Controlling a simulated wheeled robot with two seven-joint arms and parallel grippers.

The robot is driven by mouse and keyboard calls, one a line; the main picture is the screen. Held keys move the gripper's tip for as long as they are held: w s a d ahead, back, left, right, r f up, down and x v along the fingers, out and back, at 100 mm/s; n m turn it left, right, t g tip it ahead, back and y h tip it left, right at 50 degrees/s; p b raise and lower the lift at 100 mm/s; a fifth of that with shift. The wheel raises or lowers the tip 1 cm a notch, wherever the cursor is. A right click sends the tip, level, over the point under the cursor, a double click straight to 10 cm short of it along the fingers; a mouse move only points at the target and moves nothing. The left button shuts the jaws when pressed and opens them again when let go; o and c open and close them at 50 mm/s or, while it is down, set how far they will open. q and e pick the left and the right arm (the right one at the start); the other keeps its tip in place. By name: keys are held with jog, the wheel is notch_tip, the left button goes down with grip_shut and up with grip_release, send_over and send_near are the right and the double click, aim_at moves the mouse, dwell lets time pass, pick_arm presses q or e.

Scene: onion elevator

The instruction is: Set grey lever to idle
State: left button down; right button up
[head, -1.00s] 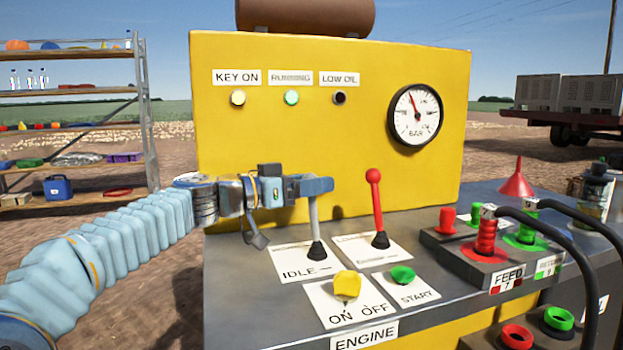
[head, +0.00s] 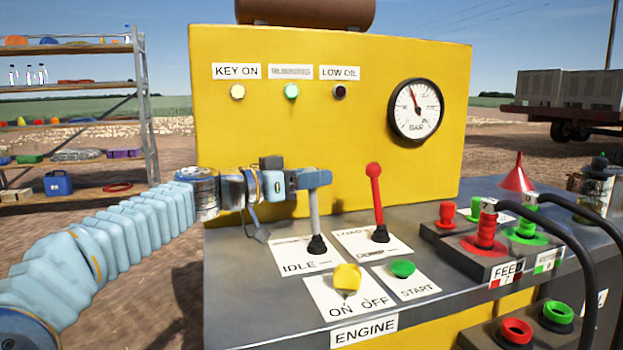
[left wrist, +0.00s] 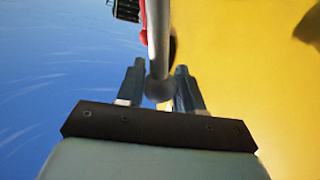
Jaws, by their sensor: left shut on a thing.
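The grey lever (head: 315,220) rises almost upright from a black boot on a white plate marked IDLE (head: 305,262), on top of the machine. My left gripper (head: 317,178) comes in from the left and is shut on the top of the grey lever, which its fingers hide. In the left wrist view the lever (left wrist: 158,45) passes between the two fingertips (left wrist: 159,85). My right gripper does not show.
A red lever (head: 376,200) stands just right of the grey one. A yellow key switch (head: 347,278) and green start button (head: 403,268) sit in front. The yellow panel (head: 300,130) rises behind. Black hoses (head: 575,240) arch at the right.

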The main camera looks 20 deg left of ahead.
pick_arm(q)
jog(key=b, duration=0.2)
jog(key=s+m+b, duration=0.1)
jog(key=b, duration=0.1)
jog(key=shift+s+d+f, duration=0.1)
jog(key=shift+d+f, duration=0.2)
jog(key=shift+d, duration=0.05)
jog(key=s+d+m+b, duration=0.3)
jog(key=s+b, duration=0.2)
jog(key=b, duration=0.4)
jog(key=shift+d+r+h, duration=0.25)
jog(key=shift+d+h, duration=0.05)
jog(key=shift+h, duration=0.1)
jog(key=shift+s+d+f, duration=0.1)
jog(key=c, duration=0.8)
grip_release()
jog(key=shift+o, duration=0.2)
jog(key=shift+s, duration=0.1)
jog(key=b+v, duration=0.2)
jog(key=v, duration=1.1)
jog(key=shift+s+a, duration=0.25)
jog(key=shift+s, duration=0.05)
